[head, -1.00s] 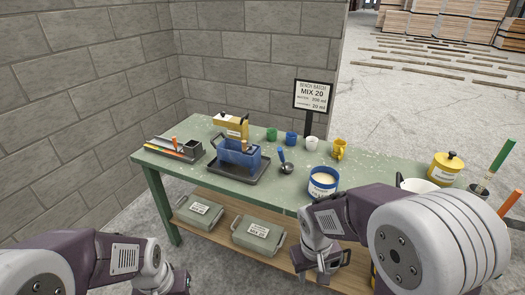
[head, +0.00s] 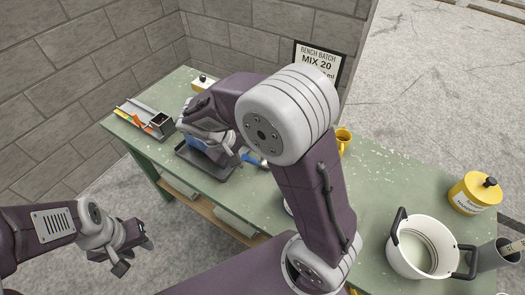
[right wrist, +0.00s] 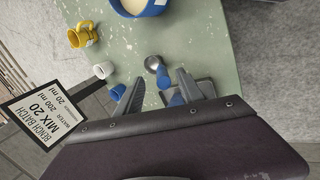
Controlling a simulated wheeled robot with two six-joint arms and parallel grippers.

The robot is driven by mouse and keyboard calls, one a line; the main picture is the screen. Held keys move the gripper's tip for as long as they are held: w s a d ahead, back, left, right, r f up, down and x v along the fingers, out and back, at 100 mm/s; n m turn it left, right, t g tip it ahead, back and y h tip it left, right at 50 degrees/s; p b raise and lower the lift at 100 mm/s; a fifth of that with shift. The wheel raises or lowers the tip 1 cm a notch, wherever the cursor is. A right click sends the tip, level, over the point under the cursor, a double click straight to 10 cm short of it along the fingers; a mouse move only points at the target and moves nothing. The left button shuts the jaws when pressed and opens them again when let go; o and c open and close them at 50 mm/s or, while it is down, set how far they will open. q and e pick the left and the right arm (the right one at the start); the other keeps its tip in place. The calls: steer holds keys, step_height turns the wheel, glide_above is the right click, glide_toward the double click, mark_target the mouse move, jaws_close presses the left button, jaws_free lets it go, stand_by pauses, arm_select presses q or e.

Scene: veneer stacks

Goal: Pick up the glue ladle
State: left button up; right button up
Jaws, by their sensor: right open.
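The glue ladle lies on the green bench. In the right wrist view its round metal bowl (right wrist: 153,62) and blue handle (right wrist: 164,80) show between the fingers of my right gripper (right wrist: 158,84). The gripper is open and above the ladle, and I see no grip on the handle. In the head view my right arm covers most of the ladle, and only a bit of blue (head: 255,160) shows beside the arm. My left gripper (head: 134,257) is open and empty, low in front of the bench.
A dark tray (head: 190,160) with a blue holder stands close to my right gripper. A white pot (head: 425,248) and yellow canister (head: 475,193) stand at right.

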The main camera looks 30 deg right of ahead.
mark_target(251, 161)
steer(key=shift+w+a+r, duration=0.15)
steer(key=shift+w+r, duration=0.15)
steer(key=shift+w, duration=0.1)
steer(key=x, duration=0.3)
steer(key=shift+w+f, duration=0.1)
steer(key=shift+w, duration=0.05)
steer(key=shift+h, duration=0.3)
steer(key=x, duration=0.3)
steer(key=p+x, duration=0.1)
steer(key=x, duration=0.1)
steer(key=shift+a+f, duration=0.1)
steer(key=shift+a, duration=0.2)
steer(key=shift+d+f, duration=0.15)
steer(key=shift+f, duration=0.05)
steer(key=shift+r, duration=0.1)
jaws_close()
